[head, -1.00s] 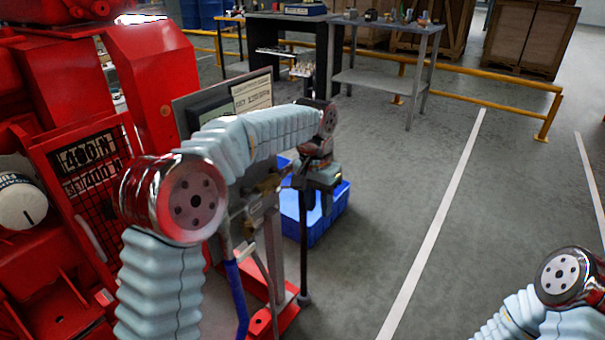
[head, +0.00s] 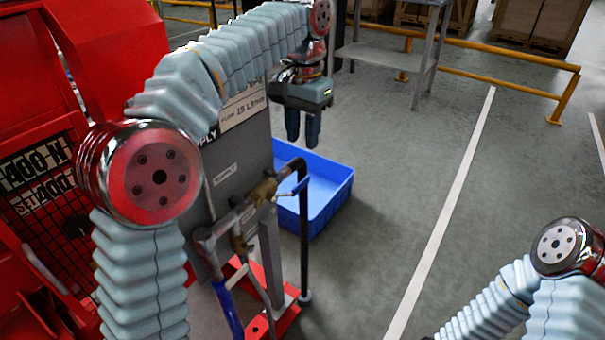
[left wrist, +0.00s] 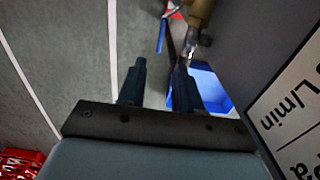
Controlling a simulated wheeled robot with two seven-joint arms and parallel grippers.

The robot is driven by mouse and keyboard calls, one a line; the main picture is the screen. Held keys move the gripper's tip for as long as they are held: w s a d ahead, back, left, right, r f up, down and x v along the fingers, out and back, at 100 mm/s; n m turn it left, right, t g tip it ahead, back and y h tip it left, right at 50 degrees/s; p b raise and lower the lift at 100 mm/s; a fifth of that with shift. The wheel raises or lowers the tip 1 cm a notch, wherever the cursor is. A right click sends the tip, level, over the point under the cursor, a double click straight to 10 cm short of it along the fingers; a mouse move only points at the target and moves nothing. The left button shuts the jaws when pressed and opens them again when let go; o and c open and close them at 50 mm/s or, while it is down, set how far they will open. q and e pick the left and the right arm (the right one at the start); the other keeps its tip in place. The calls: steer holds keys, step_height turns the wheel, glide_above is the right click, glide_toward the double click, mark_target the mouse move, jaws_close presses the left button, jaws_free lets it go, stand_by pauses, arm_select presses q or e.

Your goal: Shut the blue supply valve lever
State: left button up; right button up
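The blue supply valve lever (head: 297,187) sticks out to the right of a brass valve body (head: 262,190) on the grey pipe, in front of the supply panel. In the left wrist view the blue lever (left wrist: 161,36) and brass valve (left wrist: 198,14) show at the top, beyond the fingertips. My left gripper (head: 302,140) points down above the lever, apart from it. Its two dark fingers stand apart with nothing between them, also in the left wrist view (left wrist: 160,66). My right gripper is out of the picture; only part of that arm shows at lower right.
The grey supply panel (head: 232,150) stands close behind the valve, beside the red machine (head: 110,55). A dark upright pipe (head: 305,240) drops in front of a blue bin (head: 335,195). A yellow rail (head: 500,78) runs behind. The floor to the right is clear.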

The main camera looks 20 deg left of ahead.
mark_target(303, 181)
arm_select(q)
step_height(303, 181, down, 11)
steer(key=shift+b, duration=1.15)
steer(key=shift+c, duration=0.3)
jaws_close()
